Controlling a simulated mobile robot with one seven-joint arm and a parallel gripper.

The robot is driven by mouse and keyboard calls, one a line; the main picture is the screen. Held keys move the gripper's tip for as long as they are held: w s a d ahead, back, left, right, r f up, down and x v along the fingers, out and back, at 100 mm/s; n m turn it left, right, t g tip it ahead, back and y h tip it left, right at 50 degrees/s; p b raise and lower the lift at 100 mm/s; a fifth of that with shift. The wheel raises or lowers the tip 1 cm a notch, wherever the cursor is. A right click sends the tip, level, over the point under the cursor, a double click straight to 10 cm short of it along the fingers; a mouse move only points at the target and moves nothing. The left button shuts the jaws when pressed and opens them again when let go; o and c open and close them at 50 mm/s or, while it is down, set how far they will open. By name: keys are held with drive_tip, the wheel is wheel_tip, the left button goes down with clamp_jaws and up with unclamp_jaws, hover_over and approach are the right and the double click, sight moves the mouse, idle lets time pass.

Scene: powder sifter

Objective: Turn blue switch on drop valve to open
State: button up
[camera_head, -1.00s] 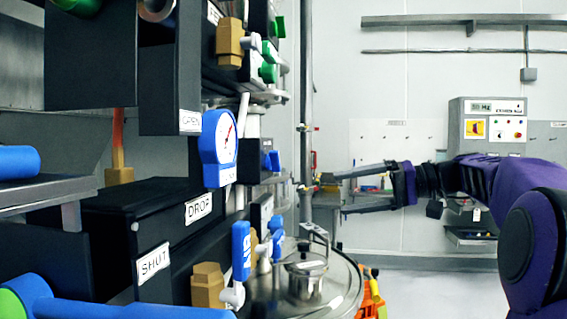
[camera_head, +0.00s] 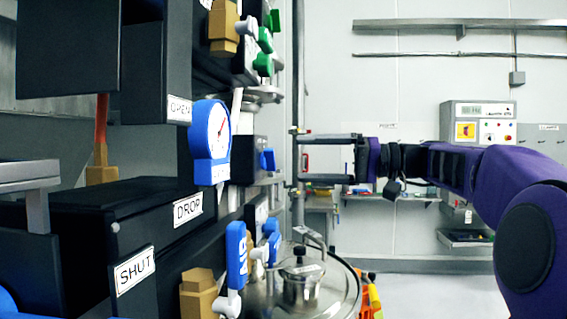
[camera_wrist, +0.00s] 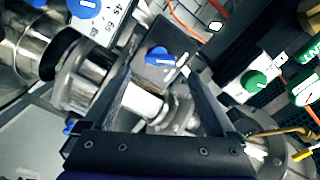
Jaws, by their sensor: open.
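My gripper (camera_head: 298,157) is open and empty in the head view, its two fingers pointing left, one above the other. A blue knob (camera_head: 267,160) on a dark box is to the left of the fingertips. In the wrist view a blue knob (camera_wrist: 160,57) on a grey panel shows between the tips of my gripper (camera_wrist: 157,72), with no contact visible. A black box with a DROP label (camera_head: 188,208) is at the left, with a SHUT label (camera_head: 135,270) in front and an OPEN label (camera_head: 180,108) above. I cannot tell which blue handle belongs to the drop valve.
A blue-rimmed gauge (camera_head: 210,142) and blue AIR lever (camera_head: 236,255) stick out near the equipment. A lidded metal vessel (camera_head: 302,282) stands below my gripper. Green valve handles (camera_head: 264,64) are above.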

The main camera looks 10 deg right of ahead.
sight(269, 160)
drive_tip(key=x, duration=0.5)
drive_tip(key=shift+w+a, duration=0.15)
drive_tip(key=shift+a, duration=0.15)
drive_tip(key=c, duration=1.4)
